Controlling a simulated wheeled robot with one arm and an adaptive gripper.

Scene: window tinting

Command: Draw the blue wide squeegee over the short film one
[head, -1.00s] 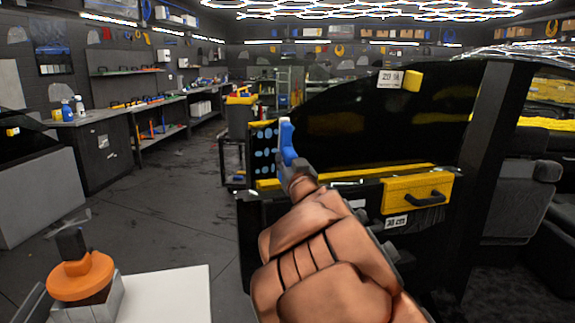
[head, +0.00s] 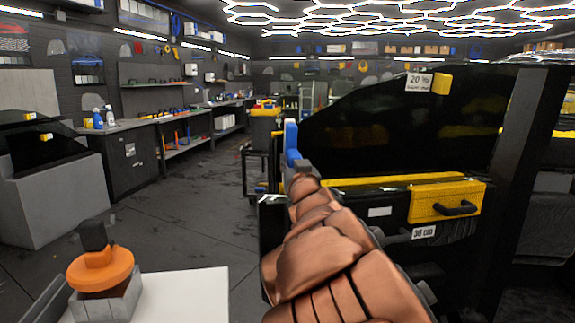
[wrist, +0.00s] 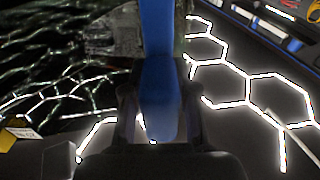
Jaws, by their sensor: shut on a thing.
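The blue squeegee (head: 291,141) stands upright in my gripper (head: 299,167) in the head view. My gripper is shut on it. In the wrist view the squeegee (wrist: 158,75) runs from the top edge down between the two dark fingers (wrist: 160,112). The squeegee appears at the left end of the dark car-door window (head: 400,125). I cannot tell whether it touches the glass. The window carries a white "20 %" label (head: 419,82) with a yellow block (head: 441,84). No film edge is clear on the dark glass.
A yellow strip (head: 390,180) runs along the window's lower edge. A yellow block with a black handle (head: 447,203) sits on the door. An orange-topped object (head: 100,270) stands by a white surface (head: 180,297) at front left. Open floor (head: 190,205) lies left of the door.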

